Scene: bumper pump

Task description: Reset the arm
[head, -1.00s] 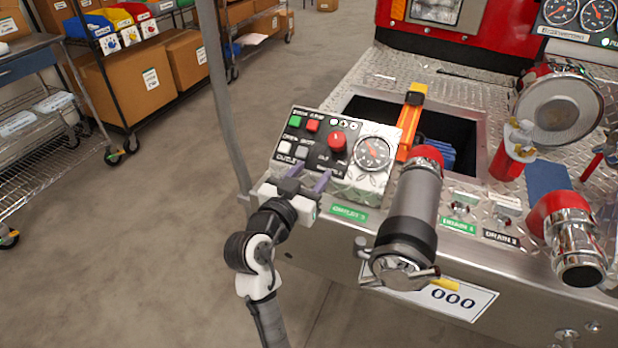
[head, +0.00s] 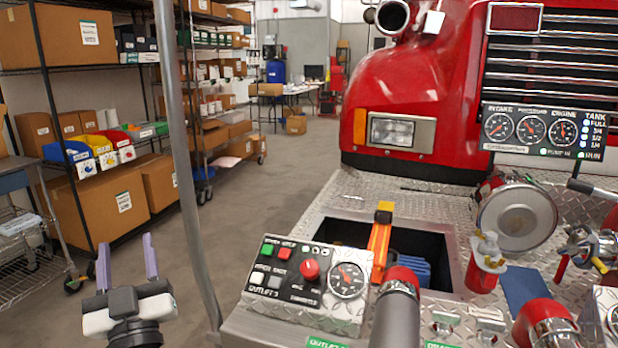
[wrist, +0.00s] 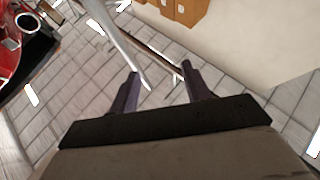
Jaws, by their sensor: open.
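My gripper (head: 126,262) is at the lower left of the head view, left of the grey pole and apart from the control panel. Its two purple fingers point upward, spread apart and empty. In the wrist view the gripper (wrist: 160,85) also shows open, with nothing between the fingers except distant background. The control panel (head: 310,284) on the truck's bumper has green, red, white and grey buttons, a red knob and a round gauge. The rest of my arm is mostly below the frame.
A grey vertical pole (head: 180,150) stands between my gripper and the panel. The red truck (head: 420,80) and its diamond-plate bumper (head: 350,200) fill the right. Shelves with boxes (head: 100,205) stand at the left. The floor (head: 250,200) between is clear.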

